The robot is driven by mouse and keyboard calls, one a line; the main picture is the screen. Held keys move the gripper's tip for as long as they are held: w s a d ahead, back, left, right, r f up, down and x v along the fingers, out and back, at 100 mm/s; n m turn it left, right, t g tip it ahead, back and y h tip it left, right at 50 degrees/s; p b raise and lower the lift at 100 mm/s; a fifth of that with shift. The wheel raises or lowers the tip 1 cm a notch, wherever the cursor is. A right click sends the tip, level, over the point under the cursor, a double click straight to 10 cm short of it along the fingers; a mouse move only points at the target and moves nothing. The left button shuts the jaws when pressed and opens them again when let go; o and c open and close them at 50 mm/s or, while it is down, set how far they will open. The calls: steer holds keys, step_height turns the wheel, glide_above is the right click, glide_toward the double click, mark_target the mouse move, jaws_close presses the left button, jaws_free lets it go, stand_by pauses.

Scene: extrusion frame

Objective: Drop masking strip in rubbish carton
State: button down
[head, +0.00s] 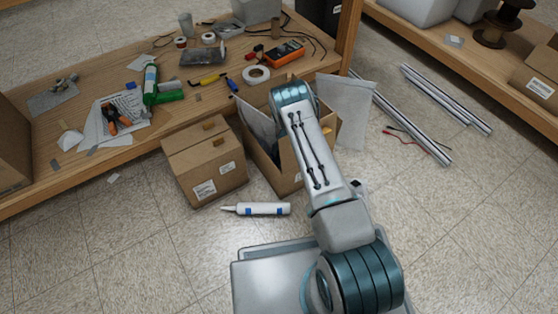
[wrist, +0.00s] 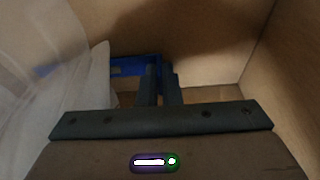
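The rubbish carton (head: 264,163) is an open brown box on the floor in front of the workbench. In the head view my arm reaches over it and hides my gripper. In the wrist view my gripper (wrist: 161,84) is down between the carton's brown walls (wrist: 285,75). Its two dark fingers are close together, with only a narrow gap. A blue masking strip (wrist: 128,67) runs left from the fingertips and ends at them; the fingers appear shut on it. Its left part is seen dimly behind translucent plastic (wrist: 85,85). The exact contact is hidden.
A closed carton (head: 204,172) stands left of the open one. A white cartridge (head: 262,209) lies on the floor in front. The workbench (head: 60,180) behind holds tools, tape rolls and papers. Metal extrusions (head: 412,125) lie on the floor to the right.

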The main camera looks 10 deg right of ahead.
steer(key=c, duration=1.6)
jaws_free()
steer(key=p+v, duration=0.5)
steer(key=v, duration=0.8)
steer(key=shift+a+r+p, duration=0.1)
steer(key=shift+a+p, duration=0.1)
steer(key=shift+p, duration=0.15)
